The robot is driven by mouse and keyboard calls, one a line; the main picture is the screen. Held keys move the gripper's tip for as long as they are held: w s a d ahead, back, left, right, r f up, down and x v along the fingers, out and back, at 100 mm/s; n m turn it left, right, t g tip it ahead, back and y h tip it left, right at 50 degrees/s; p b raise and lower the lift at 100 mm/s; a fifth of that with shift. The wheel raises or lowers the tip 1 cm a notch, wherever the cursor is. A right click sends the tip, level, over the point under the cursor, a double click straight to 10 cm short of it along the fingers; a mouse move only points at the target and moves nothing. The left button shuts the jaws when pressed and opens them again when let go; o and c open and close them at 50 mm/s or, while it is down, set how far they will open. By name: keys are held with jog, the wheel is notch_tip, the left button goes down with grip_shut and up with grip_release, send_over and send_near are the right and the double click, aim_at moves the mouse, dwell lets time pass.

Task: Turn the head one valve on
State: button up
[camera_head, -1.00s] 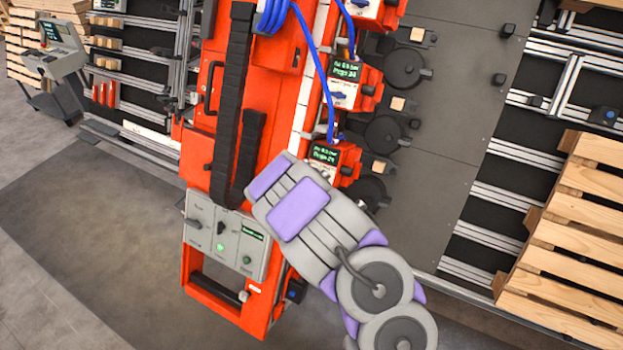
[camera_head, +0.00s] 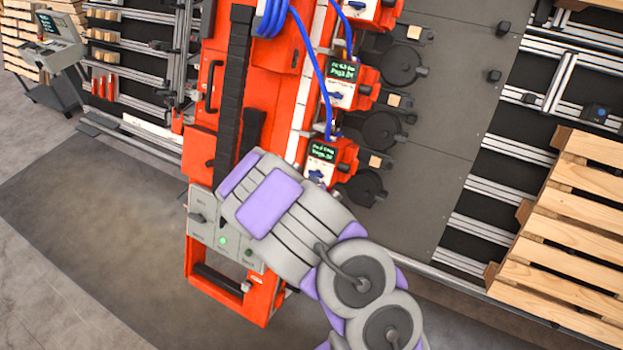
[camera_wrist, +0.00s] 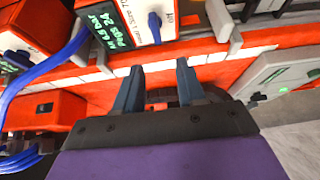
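Several heads with green-text screens sit along the orange gantry; I cannot read which is head one. The nearest head (camera_head: 330,158) has a blue valve knob (camera_head: 316,176) under its screen, just above my arm. The wrist view shows a head with a screen (camera_wrist: 112,24) and a blue knob (camera_wrist: 155,27) at the top. My gripper (camera_wrist: 158,78) has two dark fingers spread apart with nothing between them. They point at the orange and white strip below that knob, and look apart from it. In the head view my arm hides the fingers.
A grey control panel (camera_head: 205,225) with a lit green button is partly covered by my arm; its edge also shows in the wrist view (camera_wrist: 285,75). Blue hoses (camera_head: 312,50) hang beside the heads. Wooden pallets (camera_head: 565,240) stand at the right. The floor at left is clear.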

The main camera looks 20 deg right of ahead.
jog(key=p+v, duration=0.7)
jog(key=p, duration=0.8)
jog(key=shift+s, duration=0.15)
dwell(0.4)
jog(key=s+a+r+m+g+y+b, duration=0.25)
jog(key=s+a+m+g+b, duration=0.25)
jog(key=s+b, duration=0.25)
jog(key=s+a+r+m+g+y+b, duration=0.1)
jog(key=s+a+r+m+g+b, duration=0.35)
jog(key=s+b, duration=0.3)
jog(key=s+a+r+m+g+b, duration=0.1)
jog(key=s+r+g+b, duration=0.1)
jog(key=s, duration=0.8)
jog(key=s+a+r+g+b, duration=0.2)
jog(key=s+b, duration=0.3)
jog(key=s, duration=0.5)
jog(key=shift+s+m+y, duration=0.3)
jog(key=shift+m+y, duration=0.05)
jog(key=shift+y, duration=0.1)
